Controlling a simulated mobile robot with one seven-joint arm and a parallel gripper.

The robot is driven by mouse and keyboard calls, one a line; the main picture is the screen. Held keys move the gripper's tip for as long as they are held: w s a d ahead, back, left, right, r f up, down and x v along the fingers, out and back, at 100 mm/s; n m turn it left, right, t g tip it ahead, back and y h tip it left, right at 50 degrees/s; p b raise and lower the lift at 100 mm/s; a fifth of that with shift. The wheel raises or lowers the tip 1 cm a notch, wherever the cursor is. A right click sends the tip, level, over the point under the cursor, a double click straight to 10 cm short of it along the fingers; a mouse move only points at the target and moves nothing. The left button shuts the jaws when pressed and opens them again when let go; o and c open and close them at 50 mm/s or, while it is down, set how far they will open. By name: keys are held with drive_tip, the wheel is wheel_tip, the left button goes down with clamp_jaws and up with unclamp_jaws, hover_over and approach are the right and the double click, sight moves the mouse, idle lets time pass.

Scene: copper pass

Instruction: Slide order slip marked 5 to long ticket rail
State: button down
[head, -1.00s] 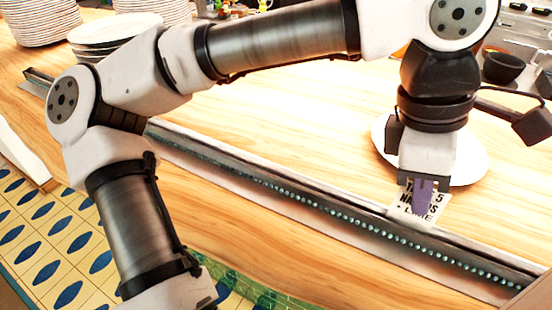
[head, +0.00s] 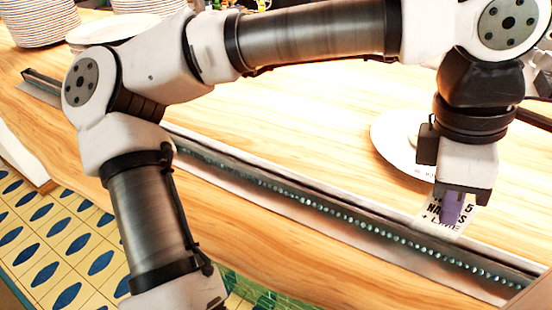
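The white order slip marked 5 (head: 434,221) is at the right part of the long ticket rail (head: 330,208), its lower edge overlapping the rail in the head view. Its black print is partly covered by my gripper; a 5 shows at its right side. My gripper (head: 452,210) points down at the slip, with purple fingertips close together over its middle. The fingers look shut on the slip, though the far finger is hidden. The rail is a dark metal strip with a row of shiny beads, running diagonally from upper left to lower right.
A white round plate (head: 400,140) lies on the wooden counter behind the slip. Stacked plates (head: 40,22) stand at the far left, with another plate pile (head: 110,28) beside them. The counter between the plates and the rail is clear.

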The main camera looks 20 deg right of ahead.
drive_tip(key=shift+s+d, duration=1.3)
drive_tip(key=shift+s, duration=0.3)
drive_tip(key=shift+s+d, duration=1.1)
drive_tip(key=shift+s, duration=0.3)
drive_tip(key=shift+s+d, duration=1.05)
drive_tip(key=shift+s, duration=0.3)
drive_tip(key=c, duration=1)
unclamp_jaws()
wheel_tip(320, 180, up, 9)
drive_tip(key=p, duration=0.7)
